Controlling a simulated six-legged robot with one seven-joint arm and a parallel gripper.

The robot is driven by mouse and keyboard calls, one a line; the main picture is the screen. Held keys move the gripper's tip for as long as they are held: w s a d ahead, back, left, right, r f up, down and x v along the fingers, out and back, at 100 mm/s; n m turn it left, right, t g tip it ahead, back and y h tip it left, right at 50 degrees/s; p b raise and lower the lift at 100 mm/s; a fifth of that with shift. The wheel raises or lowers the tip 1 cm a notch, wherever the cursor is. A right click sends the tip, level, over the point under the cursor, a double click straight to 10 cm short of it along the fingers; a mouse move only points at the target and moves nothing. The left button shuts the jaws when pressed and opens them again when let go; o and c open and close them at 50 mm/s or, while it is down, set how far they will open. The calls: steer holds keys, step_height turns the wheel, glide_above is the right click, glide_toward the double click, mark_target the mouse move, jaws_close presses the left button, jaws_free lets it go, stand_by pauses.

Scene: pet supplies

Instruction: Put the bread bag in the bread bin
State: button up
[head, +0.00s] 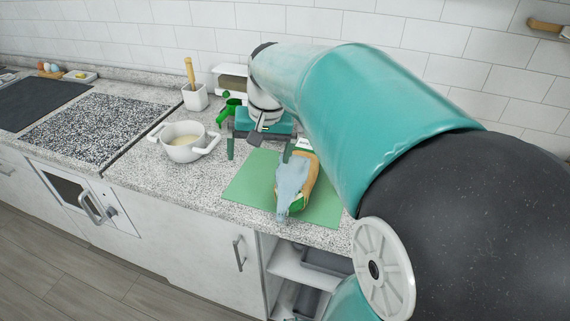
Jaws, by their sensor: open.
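The bread bag (294,187) lies on a green mat (242,187) on the counter. It looks like a tan loaf in a pale blue-grey and green wrapper. My gripper (259,153) is open, with its fingers apart and pointing down, above the counter just behind and left of the bag. It does not touch the bag. A beige and grey box (232,83) stands at the wall behind my gripper, partly hidden; I cannot tell for sure whether it is the bread bin.
A white pot (184,151) with pale contents stands left of the mat. A green object (229,106) and a white utensil holder (195,98) stand behind it. Open shelves (300,265) are below the counter. My arm hides the counter's right side.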

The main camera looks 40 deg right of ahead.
steer(key=d+m, duration=0.1)
steer(key=d, duration=0.4)
steer(key=d+f+m+g, duration=0.1)
steer(key=d+m, duration=0.1)
steer(key=d, duration=0.2)
steer(key=w+d+f+m+g, duration=0.1)
steer(key=d, duration=0.4)
steer(key=shift+d+f+m, duration=0.25)
steer(key=shift+d+m, duration=0.05)
steer(key=shift+d+f, duration=0.15)
steer(key=shift+d, duration=0.05)
step_height(320, 180, down, 8)
steer(key=shift+r, duration=0.1)
steer(key=shift+w+a+f, duration=0.1)
steer(key=shift+f, duration=1.35)
steer(key=shift+a+f, duration=0.1)
steer(key=shift+f, duration=1.35)
steer(key=c, duration=1.4)
steer(key=shift+o, duration=0.2)
steer(key=shift+r, duration=0.1)
